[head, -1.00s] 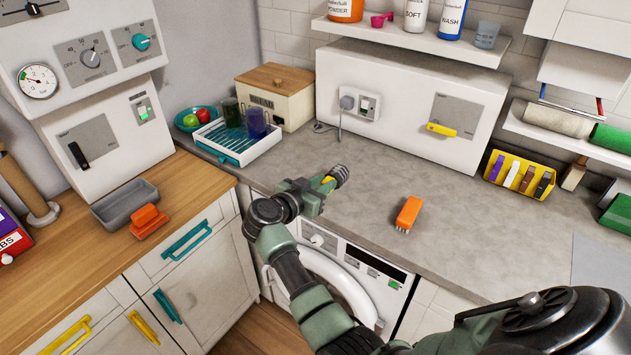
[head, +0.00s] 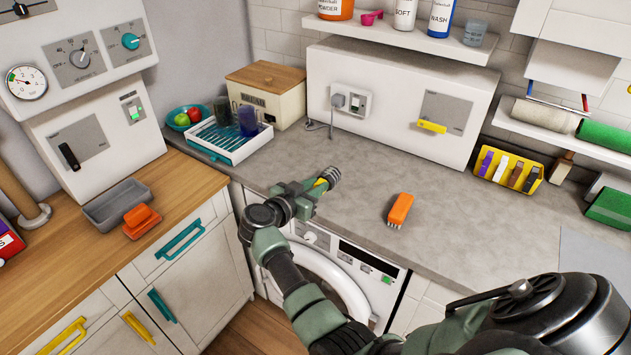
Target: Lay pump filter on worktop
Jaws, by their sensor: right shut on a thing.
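The pump filter (head: 333,175) is a small dark ribbed cylinder with a yellow part. It is in the jaws of my right gripper (head: 319,186), which is shut on it, and its ribbed end points to the upper right. The gripper is over the front part of the grey worktop (head: 330,152), above the washing machine (head: 345,277). I cannot tell whether the filter touches the worktop. The gripper hides part of the filter. My left gripper is not in view.
An orange brush (head: 399,209) lies on the worktop to the right of the gripper. A dish rack (head: 228,142) with two cups stands at the back left. A yellow holder (head: 508,171) is at the right.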

